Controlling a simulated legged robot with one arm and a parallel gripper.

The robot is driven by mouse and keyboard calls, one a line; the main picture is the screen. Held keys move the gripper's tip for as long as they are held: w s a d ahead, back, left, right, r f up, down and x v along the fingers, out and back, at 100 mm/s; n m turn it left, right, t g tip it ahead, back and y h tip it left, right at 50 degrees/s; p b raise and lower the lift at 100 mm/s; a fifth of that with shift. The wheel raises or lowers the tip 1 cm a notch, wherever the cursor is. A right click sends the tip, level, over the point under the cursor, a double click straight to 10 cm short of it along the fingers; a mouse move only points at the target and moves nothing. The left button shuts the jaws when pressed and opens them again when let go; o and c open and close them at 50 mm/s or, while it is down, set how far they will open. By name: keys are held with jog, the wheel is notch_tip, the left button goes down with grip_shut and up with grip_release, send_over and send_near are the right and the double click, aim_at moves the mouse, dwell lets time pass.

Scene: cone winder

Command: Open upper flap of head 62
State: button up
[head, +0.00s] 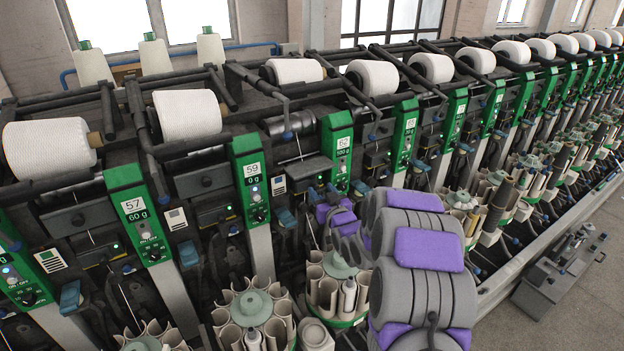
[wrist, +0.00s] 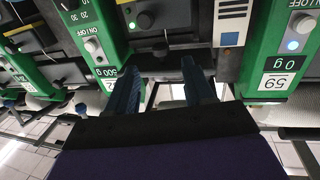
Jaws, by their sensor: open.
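The green panel that appears to read 62 (head: 340,150) stands mid-picture in the head view, with 500 g on its display. In the wrist view, upside down, a green panel with 500 g (wrist: 95,45) is at left. A dark flap-like cover (head: 300,172) juts out left of the panel in the head view; whether it is the upper flap is unclear. My gripper (wrist: 160,88) is open and empty in the wrist view, its two blue fingers apart, pointing at the dark front between the panels. In the head view its fingertips are not clear.
Panel 59 (head: 250,180) stands to the left and shows in the wrist view (wrist: 275,70). Bobbin carousels (head: 335,285) stand below the heads. Yarn cones (head: 373,77) line the top.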

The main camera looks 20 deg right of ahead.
aim_at(313, 179)
jog(key=w+b, duration=0.1)
jog(key=w, duration=0.7)
jog(key=shift+f, duration=0.1)
jog(key=shift+w, duration=0.55)
grip_shut()
